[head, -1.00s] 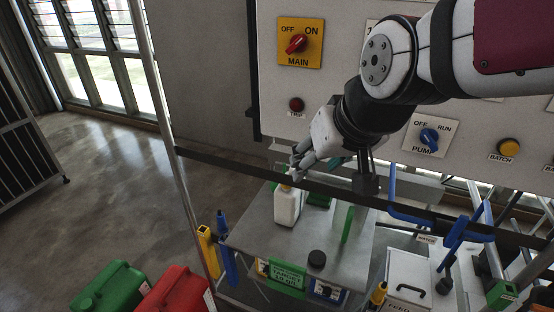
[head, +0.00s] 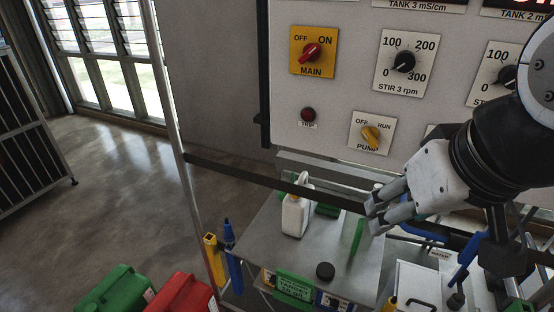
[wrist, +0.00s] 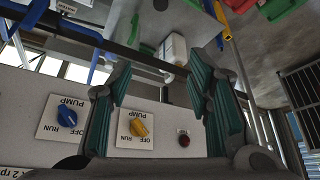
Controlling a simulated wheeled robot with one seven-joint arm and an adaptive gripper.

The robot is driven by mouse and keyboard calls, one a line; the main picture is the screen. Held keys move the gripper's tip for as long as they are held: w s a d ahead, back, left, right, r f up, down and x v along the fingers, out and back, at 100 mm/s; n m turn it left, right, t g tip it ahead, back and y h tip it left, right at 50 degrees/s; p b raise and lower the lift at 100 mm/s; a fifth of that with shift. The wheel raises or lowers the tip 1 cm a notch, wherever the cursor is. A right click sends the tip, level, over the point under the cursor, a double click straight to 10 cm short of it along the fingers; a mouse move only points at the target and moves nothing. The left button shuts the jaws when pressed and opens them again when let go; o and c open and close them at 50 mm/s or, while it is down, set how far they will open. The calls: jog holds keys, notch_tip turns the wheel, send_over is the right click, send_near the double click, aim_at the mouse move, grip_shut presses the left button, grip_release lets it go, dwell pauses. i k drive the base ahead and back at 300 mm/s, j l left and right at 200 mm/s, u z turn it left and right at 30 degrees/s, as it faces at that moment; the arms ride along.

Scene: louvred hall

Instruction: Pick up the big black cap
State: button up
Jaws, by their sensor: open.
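The big black cap (head: 325,271) lies on the grey metal bench top (head: 275,250), near its front edge. It looks like a short dark round piece, and nothing covers it in the head view. In the wrist view a small dark shape at the top edge (wrist: 160,5) seems to be the cap. My gripper (head: 374,212) is open and empty, up and to the right of the cap and well apart from it. Its two ribbed fingers stand apart in the wrist view (wrist: 159,78).
A white bottle (head: 297,217) stands behind the cap. A green upright piece (head: 357,237) stands right of it. A dark rail (head: 265,181) crosses before the control panel (head: 345,85). Green (head: 115,290) and red (head: 183,293) cans stand at lower left.

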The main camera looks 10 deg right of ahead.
aim_at(325, 271)
jog(key=k+u, duration=0.1)
jog(key=u, duration=0.35)
jog(key=i+u, duration=0.1)
jog(key=u, duration=1.2)
jog(key=k+j+u, duration=0.15)
jog(key=k+z, duration=0.1)
jog(key=z, duration=0.3)
jog(key=k+z, duration=0.1)
jog(key=z, duration=1.75)
jog(key=k+l, duration=0.05)
jog(key=l, duration=0.05)
